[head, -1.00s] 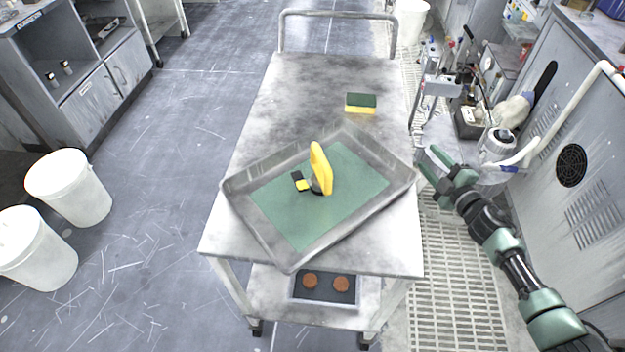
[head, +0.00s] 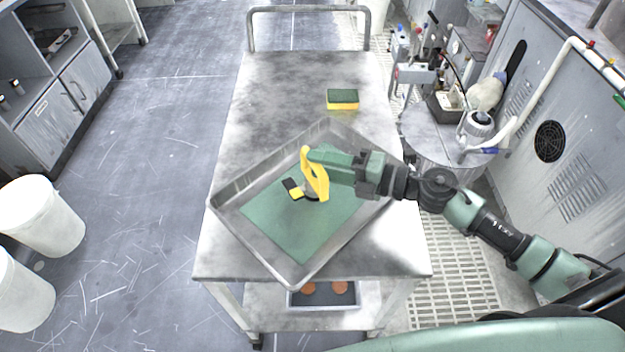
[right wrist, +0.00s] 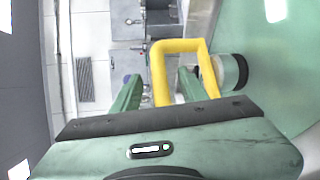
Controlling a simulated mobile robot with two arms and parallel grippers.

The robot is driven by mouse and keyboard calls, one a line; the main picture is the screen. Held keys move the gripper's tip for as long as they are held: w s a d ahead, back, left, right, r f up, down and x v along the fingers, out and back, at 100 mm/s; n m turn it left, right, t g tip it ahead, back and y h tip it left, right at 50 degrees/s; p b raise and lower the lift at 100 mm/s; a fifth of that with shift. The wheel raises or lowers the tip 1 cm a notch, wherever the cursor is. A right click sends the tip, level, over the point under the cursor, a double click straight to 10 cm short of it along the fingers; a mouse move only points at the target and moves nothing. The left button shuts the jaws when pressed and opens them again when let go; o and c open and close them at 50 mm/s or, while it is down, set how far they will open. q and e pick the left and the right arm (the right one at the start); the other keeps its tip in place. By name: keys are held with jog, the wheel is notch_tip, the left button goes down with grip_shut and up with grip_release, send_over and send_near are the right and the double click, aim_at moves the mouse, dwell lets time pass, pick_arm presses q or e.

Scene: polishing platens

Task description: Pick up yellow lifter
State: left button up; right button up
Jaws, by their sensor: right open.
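The yellow lifter (head: 318,184) stands upright in the metal tray on the cart, with its handle loop raised. It also shows in the right wrist view (right wrist: 158,72), with its handle between and beyond my fingers and a dark round base at right. My right gripper (head: 314,155) reaches in from the right, its tips by the top of the handle. In the right wrist view the gripper (right wrist: 158,88) is open, with a green finger on each side of the handle. Whether a finger touches it I cannot tell. My left gripper is not in view.
The tray (head: 237,184) has raised walls and a green mat (head: 290,233). A green and yellow sponge (head: 342,99) is farther back on the cart (head: 290,80). A round polishing machine (head: 440,135) stands at right.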

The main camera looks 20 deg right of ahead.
aim_at(302, 177)
jog(key=p+x, duration=0.1)
jog(key=x, duration=0.4)
jog(key=shift+d, duration=0.1)
grip_shut()
dwell(1.2)
jog(key=shift+r, duration=0.15)
